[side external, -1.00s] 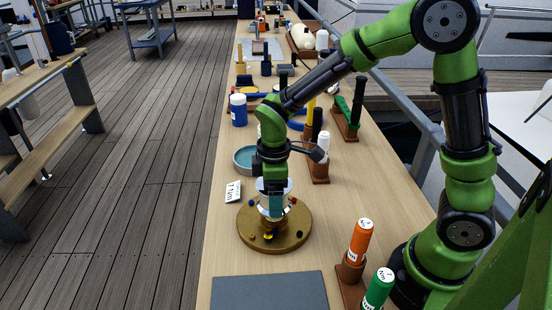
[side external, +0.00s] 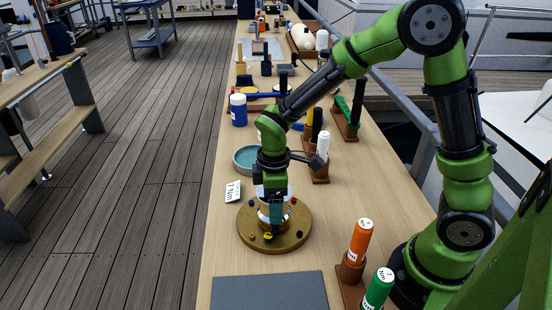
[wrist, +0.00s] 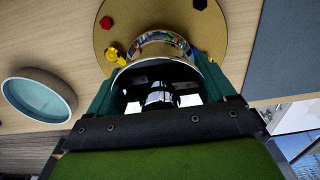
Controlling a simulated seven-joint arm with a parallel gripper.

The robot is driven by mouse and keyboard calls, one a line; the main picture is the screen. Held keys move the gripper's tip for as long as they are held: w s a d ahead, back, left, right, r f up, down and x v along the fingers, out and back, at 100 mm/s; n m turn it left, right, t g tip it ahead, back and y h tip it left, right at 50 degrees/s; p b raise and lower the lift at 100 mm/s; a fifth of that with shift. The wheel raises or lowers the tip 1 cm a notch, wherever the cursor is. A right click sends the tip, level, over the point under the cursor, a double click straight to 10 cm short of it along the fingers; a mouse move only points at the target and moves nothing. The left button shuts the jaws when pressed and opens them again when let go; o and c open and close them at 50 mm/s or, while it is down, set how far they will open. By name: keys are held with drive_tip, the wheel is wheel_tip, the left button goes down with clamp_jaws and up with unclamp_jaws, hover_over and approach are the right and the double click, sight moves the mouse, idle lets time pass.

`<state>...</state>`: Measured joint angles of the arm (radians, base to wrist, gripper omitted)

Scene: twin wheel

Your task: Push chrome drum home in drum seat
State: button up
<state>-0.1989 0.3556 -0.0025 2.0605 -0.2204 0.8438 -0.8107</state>
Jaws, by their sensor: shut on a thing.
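The chrome drum (side external: 263,214) is between the fingers of my gripper (side external: 274,212), over the middle of a round brass plate (side external: 293,236). In the wrist view the drum (wrist: 165,46) is a shiny, mirror-like cylinder. The green fingers of my gripper (wrist: 163,82) close on it from left and right. The drum looks about upright. The drum seat is hidden under the drum and gripper, so I cannot tell how deep the drum sits. The brass plate (wrist: 128,25) carries small red, yellow, black and blue knobs around its rim.
A teal round dish (side external: 246,158) stands behind the plate, and a small white label card (side external: 233,191) lies to its left. A grey mat (side external: 268,290) is in front. Orange (side external: 360,242) and green (side external: 378,288) cylinders stand at the right. Several tools stand farther back.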

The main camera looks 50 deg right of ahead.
drive_tip(key=shift+f, duration=0.25)
drive_tip(key=o, duration=1.6)
wheel_tip(320, 180, up, 17)
drive_tip(key=shift+f, duration=0.1)
drive_tip(key=s+d+r+m+t, duration=0.1)
drive_tip(key=s+m+t, duration=0.1)
drive_tip(key=s+m, duration=0.2)
drive_tip(key=s+d+r+m+t+y, duration=0.1)
drive_tip(key=s+m+t, duration=0.1)
drive_tip(key=s+m, duration=0.2)
drive_tip(key=s+d+m+t+y, duration=0.1)
drive_tip(key=s+m+t, duration=0.2)
drive_tip(key=s+m, duration=0.1)
drive_tip(key=shift+d+r+m, duration=0.35)
drive_tip(key=shift+r+m, duration=0.05)
drive_tip(key=shift+m, duration=0.1)
